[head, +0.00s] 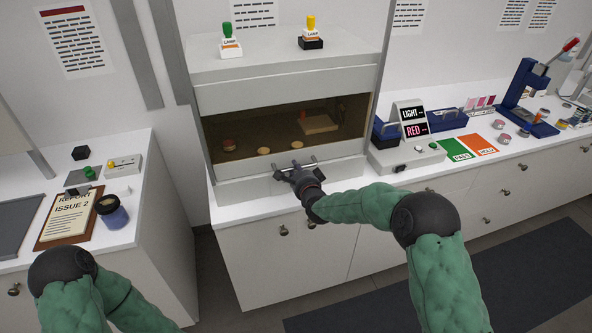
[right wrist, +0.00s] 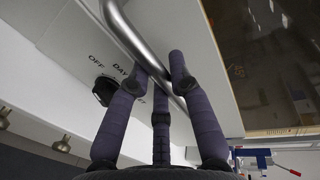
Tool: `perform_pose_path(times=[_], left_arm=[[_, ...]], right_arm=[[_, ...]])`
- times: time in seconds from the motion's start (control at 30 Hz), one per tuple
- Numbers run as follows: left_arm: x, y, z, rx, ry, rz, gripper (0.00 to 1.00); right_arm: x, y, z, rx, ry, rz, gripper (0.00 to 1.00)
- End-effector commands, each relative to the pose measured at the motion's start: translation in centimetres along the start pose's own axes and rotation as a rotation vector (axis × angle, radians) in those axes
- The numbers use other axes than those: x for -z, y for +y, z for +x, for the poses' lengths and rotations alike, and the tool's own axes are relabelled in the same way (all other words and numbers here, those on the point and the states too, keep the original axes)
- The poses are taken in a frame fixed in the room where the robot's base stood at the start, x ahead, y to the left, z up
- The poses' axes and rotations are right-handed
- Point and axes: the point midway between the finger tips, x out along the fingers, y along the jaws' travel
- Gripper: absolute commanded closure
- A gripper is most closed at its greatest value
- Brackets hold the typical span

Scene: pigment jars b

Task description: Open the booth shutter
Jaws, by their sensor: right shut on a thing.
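The booth (head: 285,70) stands on the counter in the middle of the head view. Its front has a dark brown opening or pane, with a white lower shutter panel (head: 245,168) below it. A metal handle (head: 313,159) is fixed to this panel; it also shows as a curved steel bar in the right wrist view (right wrist: 124,28). My right gripper (head: 295,172) is shut on the handle, with its dark fingers (right wrist: 165,80) around the bar. My left arm shows at the lower left, but its gripper is out of view.
Behind the dark front are round pieces and a tan block (head: 319,124). A green lamp (head: 229,38) and a yellow lamp (head: 311,30) stand on the booth. A LIGHT/RED display (head: 411,120) stands to the right. A dial (right wrist: 104,90) marked OFF and DAY is near my right fingers.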

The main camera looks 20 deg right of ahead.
Motion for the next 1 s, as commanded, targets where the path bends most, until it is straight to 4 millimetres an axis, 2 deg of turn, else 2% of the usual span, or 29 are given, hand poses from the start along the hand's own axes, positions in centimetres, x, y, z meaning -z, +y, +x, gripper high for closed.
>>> perform_pose_path(times=[0.17, 0.27, 0.5, 0.7, 0.9, 1.0], left_arm=[[0.0, 0.2, -0.7, 0.000, 0.000, 0.000, 0.60], [0.0, 0.4, -1.2, 0.000, 0.000, 0.000, 0.60], [-0.1, 1.1, -3.2, 0.000, 0.000, 0.000, 0.60], [-0.2, 1.9, -5.3, 0.000, 0.000, 0.000, 0.60], [-0.3, 2.6, -7.2, 0.000, 0.000, 0.000, 0.60], [-0.3, 2.8, -7.7, 0.000, 0.000, 0.000, 0.60]], right_arm=[[0.1, -3.7, -0.6, 0.016, 0.001, -0.002, 1.00], [0.1, -6.5, -1.2, 0.021, 0.001, -0.001, 1.00], [0.1, -14.4, -2.9, 0.024, 0.002, -0.001, 1.00], [0.1, -20.1, -4.2, 0.022, 0.002, 0.000, 1.00], [0.2, -23.9, -5.0, 0.021, 0.004, -0.001, 1.00], [0.2, -25.1, -5.3, 0.020, 0.004, 0.000, 1.00]])
